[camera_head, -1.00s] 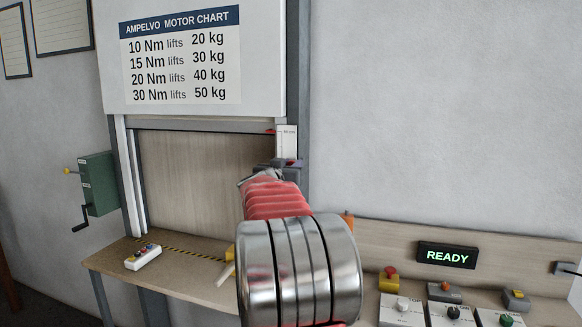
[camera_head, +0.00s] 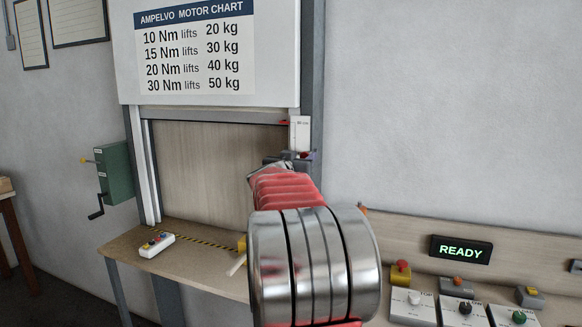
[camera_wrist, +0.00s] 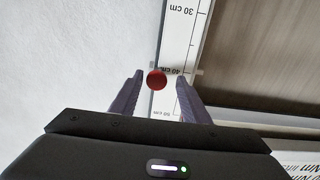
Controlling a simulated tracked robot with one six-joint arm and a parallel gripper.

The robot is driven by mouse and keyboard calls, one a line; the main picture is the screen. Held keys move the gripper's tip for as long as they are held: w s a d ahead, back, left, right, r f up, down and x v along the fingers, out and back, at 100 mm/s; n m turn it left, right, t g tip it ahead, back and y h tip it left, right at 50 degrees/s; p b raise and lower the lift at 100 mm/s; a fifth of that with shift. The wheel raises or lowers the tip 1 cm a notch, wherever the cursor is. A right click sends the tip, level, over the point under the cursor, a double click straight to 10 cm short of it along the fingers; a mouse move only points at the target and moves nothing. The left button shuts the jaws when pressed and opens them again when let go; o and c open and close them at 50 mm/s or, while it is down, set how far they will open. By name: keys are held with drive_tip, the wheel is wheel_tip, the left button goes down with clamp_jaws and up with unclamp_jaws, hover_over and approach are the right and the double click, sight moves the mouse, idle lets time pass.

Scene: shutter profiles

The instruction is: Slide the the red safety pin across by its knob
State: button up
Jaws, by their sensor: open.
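In the wrist view the round red knob (camera_wrist: 156,79) of the safety pin lies between the two dark fingers of my gripper (camera_wrist: 159,76). The fingers are open, with a visible gap on each side of the knob. In the head view my gripper (camera_head: 290,158) is at the lower end of the scale (camera_head: 299,133), at the right side of the shutter frame. My arm hides much of that spot.
The wooden shutter (camera_head: 205,165) fills the frame to the left. A green crank box (camera_head: 114,170) is on the left. A small button box (camera_head: 157,244) rests on the bench. Control boxes (camera_head: 413,306) and a lit READY sign (camera_head: 461,250) are at lower right.

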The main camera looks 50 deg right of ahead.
drive_tip(key=v, duration=1.2)
drive_tip(key=shift+a, duration=0.15)
idle(0.3)
